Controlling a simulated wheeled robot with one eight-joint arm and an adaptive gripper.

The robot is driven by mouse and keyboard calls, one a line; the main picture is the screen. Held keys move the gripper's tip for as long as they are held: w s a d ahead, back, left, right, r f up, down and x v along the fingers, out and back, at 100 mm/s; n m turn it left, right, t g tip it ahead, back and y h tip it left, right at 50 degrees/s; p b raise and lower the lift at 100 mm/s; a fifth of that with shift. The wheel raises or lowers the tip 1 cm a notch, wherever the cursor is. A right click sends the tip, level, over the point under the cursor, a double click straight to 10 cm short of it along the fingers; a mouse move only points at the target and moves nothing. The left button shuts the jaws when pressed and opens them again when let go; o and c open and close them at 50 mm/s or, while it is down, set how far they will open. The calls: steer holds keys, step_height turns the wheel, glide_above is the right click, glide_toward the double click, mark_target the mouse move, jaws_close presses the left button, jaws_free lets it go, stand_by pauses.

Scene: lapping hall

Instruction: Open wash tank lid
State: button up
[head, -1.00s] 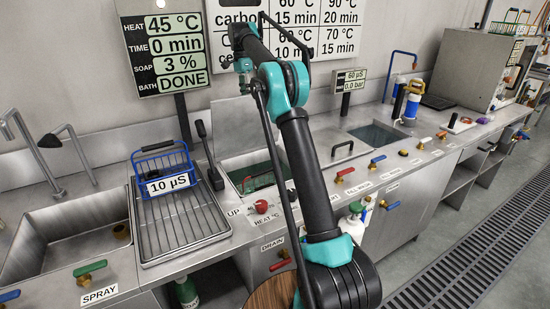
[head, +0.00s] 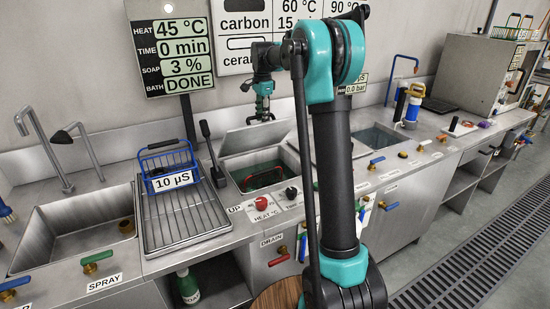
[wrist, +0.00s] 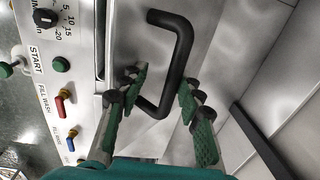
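The wash tank (head: 236,178) stands partly open in the head view, with a green basket with a red handle inside. Its metal lid (head: 255,138) is tilted up at the back. My gripper (head: 262,116) points down at the lid's upper edge. In the wrist view, a black bar handle (wrist: 181,68) on a metal lid lies between the two green-padded fingers of my gripper (wrist: 160,112). The fingers are well apart. I cannot tell whether either one touches the handle.
A panel with a red heat knob (head: 262,204) and a timer knob (head: 292,192) runs along the counter front. A drying rack (head: 185,222) holds a blue basket (head: 168,165) at left. The backsplash and sign (head: 172,55) stand behind. My arm hides part of the counter to the right.

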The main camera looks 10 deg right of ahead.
steer(key=s+d+f, duration=0.3)
steer(key=s+f, duration=0.7)
steer(key=f, duration=0.3)
steer(key=shift+d+t, duration=0.15)
steer(key=shift+t, duration=0.15)
steer(key=shift+r, duration=0.1)
step_height(320, 180, up, 20)
stand_by(2.3)
